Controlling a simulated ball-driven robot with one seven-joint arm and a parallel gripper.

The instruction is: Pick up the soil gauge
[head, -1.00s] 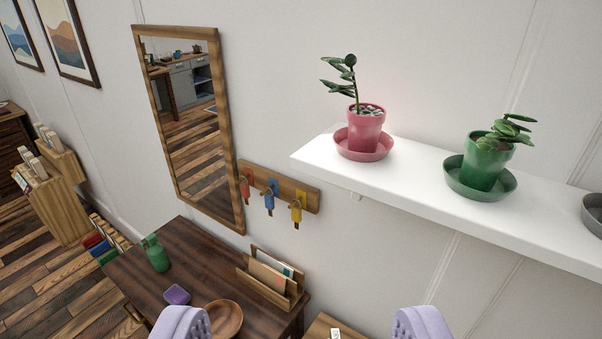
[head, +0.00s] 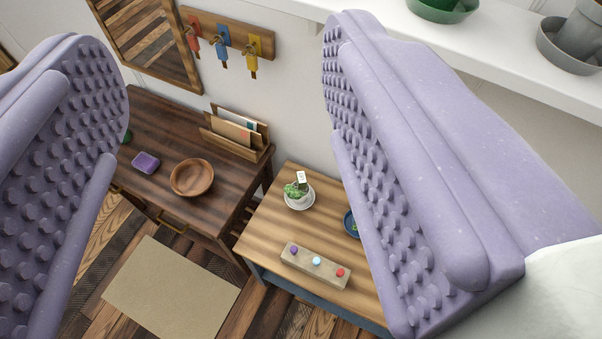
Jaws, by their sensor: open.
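The soil gauge (head: 301,177) looks like a small upright white tag with dark marks. It stands in a small green plant in a white pot (head: 300,202) on a saucer, at the back of the light wooden table. Its lower part is hidden by the plant. My gripper (head: 220,75) is open, with one lavender, studded finger at the left and one at the right. Nothing is between its pads. The gauge lies well beyond the fingers, seen through the gap between them.
A block with three coloured knobs (head: 316,265) sits at the table's front. A blue dish (head: 351,224) is partly hidden by the right finger. A white shelf (head: 450,40) with pots is upper right. A dark desk (head: 170,125) holds a wooden bowl (head: 192,178) and letter rack (head: 236,132).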

